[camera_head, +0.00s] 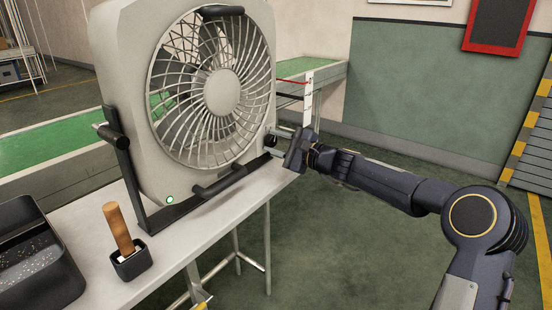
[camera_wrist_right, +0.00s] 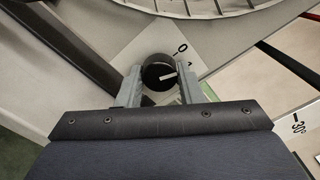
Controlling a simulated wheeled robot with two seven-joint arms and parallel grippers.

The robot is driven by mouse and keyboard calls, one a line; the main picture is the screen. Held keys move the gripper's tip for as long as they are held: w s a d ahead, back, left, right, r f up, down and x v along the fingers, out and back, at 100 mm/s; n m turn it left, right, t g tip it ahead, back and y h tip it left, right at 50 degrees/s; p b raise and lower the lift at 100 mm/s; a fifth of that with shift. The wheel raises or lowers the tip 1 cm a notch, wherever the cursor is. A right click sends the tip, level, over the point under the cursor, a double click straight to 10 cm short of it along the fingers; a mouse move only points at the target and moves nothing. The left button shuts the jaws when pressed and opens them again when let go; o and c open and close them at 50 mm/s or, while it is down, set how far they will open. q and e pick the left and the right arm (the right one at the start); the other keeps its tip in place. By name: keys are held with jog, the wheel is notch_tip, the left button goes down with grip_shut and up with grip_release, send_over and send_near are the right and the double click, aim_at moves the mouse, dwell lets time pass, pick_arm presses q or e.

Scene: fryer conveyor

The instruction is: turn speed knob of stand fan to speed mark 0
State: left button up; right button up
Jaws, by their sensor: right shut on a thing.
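The stand fan (camera_head: 221,93) is a beige box with a round grille, upright in a dark stand on the table. My right gripper (camera_head: 287,158) is at the fan's lower right corner. In the right wrist view, the black speed knob (camera_wrist_right: 156,72) sits between the fingertips of my right gripper (camera_wrist_right: 160,91), which is shut on it. The knob's white pointer line aims right and slightly up. The speed mark 0 (camera_wrist_right: 181,48) is printed to the knob's upper right, with another mark just below it, partly cut off by the finger. My left gripper is out of view.
The white table (camera_head: 185,240) also holds a black tray (camera_head: 62,275) and a small black cup (camera_head: 131,262) with a brown-handled tool. A white scale strip (camera_head: 308,98) stands right of the fan. A green conveyor (camera_head: 60,142) runs behind. The floor at right is clear.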

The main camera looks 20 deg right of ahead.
jog(key=n+b, duration=0.3)
jog(key=shift+f, duration=0.2)
jog(key=shift+r+n+b, duration=0.15)
jog(key=shift+n+b, duration=0.45)
jog(key=shift+b, duration=0.1)
jog(key=o, duration=1)
jog(key=shift+c, duration=0.2)
jog(key=v, duration=0.7)
jog(key=shift+s+d+b, duration=0.25)
jog(key=shift+s+b, duration=0.05)
jog(key=shift+s, duration=0.05)
